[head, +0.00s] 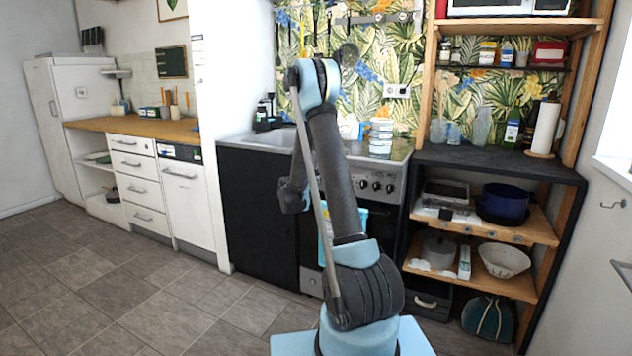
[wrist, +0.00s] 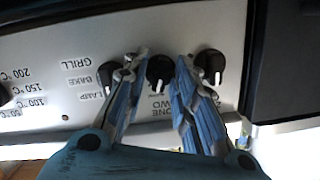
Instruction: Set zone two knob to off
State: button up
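The zone two knob (wrist: 160,73) is black and round with a white pointer mark toward the bottom of the wrist view. Its panel label reads upside down, partly hidden by a finger. My gripper (wrist: 160,58) is open, with one blue-padded finger on each side of this knob and small gaps between. I cannot tell if either finger touches it. In the head view the stove's knob panel (head: 383,187) is at the centre right, partly behind my arm; my gripper is not clearly visible there.
Another black knob (wrist: 209,66) sits just right of the right finger. A knob (wrist: 106,76) marked grill, bake and lamp is partly hidden by the left finger. Glass containers (head: 381,140) stand on the stove top. A dark shelf unit (head: 480,158) stands to the right.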

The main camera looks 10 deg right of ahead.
grip_shut()
jog(key=n, duration=0.3)
jog(key=shift+g+h, duration=0.3)
jog(key=o, duration=0.5)
grip_release()
jog(key=shift+o, duration=0.2)
jog(key=shift+a, duration=0.1)
jog(key=f+v, duration=0.1)
jog(key=v, duration=0.5)
jog(key=shift+s+a, duration=0.25)
jog(key=shift+s, duration=0.15)
